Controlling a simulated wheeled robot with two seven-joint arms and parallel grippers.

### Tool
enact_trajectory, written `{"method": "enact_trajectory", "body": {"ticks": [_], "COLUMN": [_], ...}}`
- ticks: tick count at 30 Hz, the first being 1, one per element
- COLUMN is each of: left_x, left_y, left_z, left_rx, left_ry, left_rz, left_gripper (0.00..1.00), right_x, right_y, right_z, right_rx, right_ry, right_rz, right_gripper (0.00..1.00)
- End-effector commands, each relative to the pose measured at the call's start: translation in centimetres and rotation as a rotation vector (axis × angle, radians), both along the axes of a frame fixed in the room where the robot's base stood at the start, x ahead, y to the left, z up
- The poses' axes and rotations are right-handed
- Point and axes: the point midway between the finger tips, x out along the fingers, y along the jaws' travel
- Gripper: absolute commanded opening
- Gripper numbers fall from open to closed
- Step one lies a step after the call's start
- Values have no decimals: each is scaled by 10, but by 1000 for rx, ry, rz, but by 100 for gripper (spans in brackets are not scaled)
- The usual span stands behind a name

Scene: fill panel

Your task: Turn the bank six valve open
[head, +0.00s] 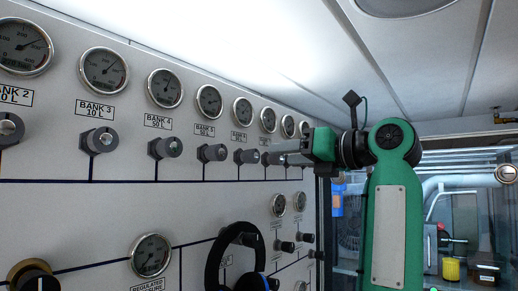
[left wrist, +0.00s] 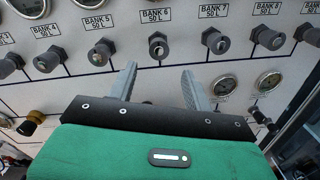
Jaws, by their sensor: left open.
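The bank six valve (left wrist: 158,46) is a dark grey knob with a light centre, under the BANK 6 50 L label (left wrist: 155,15) in the left wrist view. It also shows in the head view (head: 244,157) on the wall panel. My left gripper (left wrist: 159,70) is open and empty. Its two grey fingers point at the panel, and the valve appears between and just beyond their tips, apart from them. In the head view my left gripper (head: 284,152) is at the panel's right part, its fingertips near the row of valves. My right gripper is not in view.
Neighbouring valves sit close by, bank five (left wrist: 100,54) on the left and bank seven (left wrist: 214,40) on the right. Gauges (head: 208,100) line the panel above. A black ring-shaped handle (head: 212,262) and a lower gauge (head: 151,255) stand below.

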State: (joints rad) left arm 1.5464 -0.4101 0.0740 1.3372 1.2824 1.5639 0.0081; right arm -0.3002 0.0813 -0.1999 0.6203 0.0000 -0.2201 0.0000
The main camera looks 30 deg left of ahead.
Motion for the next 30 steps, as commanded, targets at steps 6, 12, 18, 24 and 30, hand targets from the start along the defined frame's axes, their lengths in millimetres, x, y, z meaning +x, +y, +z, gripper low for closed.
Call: {"method": "enact_trajectory", "body": {"ticks": [6,12,18,24,30], "left_x": [6,10,11,11,11], "left_y": [46,73,84,85,85], "left_z": [5,3,1,0,0], "left_rx": [-2,0,1,2,2], "left_ry": [1,1,1,1,1], "left_rz": [1,1,1,2,2], "left_gripper": [51,51,51,51,25], "right_x": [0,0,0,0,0], "right_y": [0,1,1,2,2], "right_z": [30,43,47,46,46], "right_rx": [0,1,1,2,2], "right_ry": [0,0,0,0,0], "right_rz": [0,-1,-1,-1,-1], "right_gripper": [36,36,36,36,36]}}
